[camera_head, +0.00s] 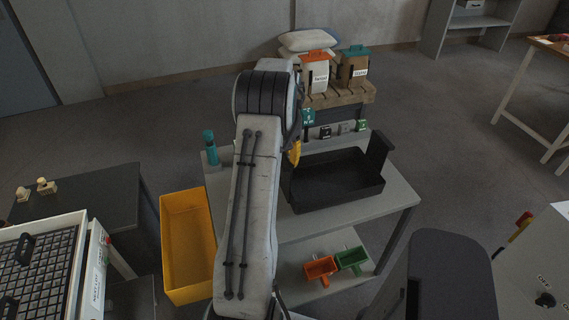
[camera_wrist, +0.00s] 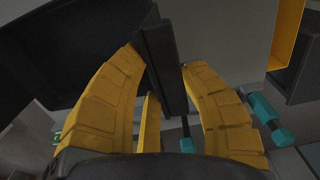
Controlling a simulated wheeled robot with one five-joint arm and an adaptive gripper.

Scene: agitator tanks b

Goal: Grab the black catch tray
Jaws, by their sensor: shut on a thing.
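The black catch tray (camera_head: 340,178) is on or just above the grey table; I cannot tell which. It is an open box with a taller upright piece at its right end. My gripper (camera_head: 295,152) is at its left end, mostly hidden behind my arm in the head view. In the wrist view my gripper's yellow fingers (camera_wrist: 163,68) are shut on a black bar at the tray's end. The dark body of the tray (camera_wrist: 65,50) fills the upper left there.
The grey table (camera_head: 390,205) also carries a teal bottle (camera_head: 210,148) at left and small labelled items behind the tray. A yellow bin (camera_head: 187,240) stands left of the table. Orange (camera_head: 320,267) and green (camera_head: 352,260) scoops lie on the lower shelf.

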